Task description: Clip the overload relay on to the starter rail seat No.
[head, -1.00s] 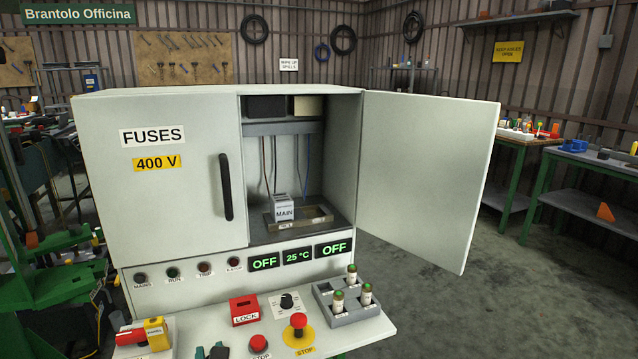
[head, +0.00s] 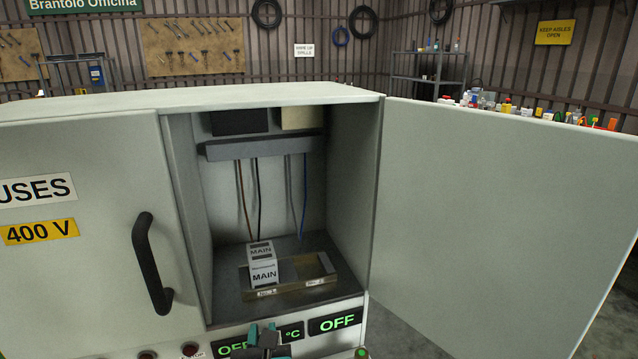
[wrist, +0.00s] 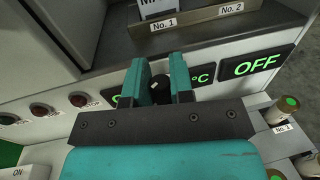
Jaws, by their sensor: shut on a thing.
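My gripper (head: 266,340) is at the bottom of the head view, in front of the cabinet's lower panel. Its teal fingers also show in the wrist view (wrist: 158,82). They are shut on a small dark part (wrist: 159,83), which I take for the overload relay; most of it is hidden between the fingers. The starter rail (head: 290,289) lies on the open cabinet's floor, above and beyond my gripper. Its front carries labels No. 1 and No. 2, clear in the wrist view. A grey MAIN block (head: 264,271) stands at No. 1, on the left. The No. 2 seat (head: 310,268) looks empty.
The open cabinet door (head: 490,210) stands out to the right. The closed FUSES door (head: 85,235) with its black handle (head: 152,262) is on the left. Wires (head: 247,195) hang at the compartment's back. Green-topped cylinders (wrist: 287,106) stand at right in the wrist view.

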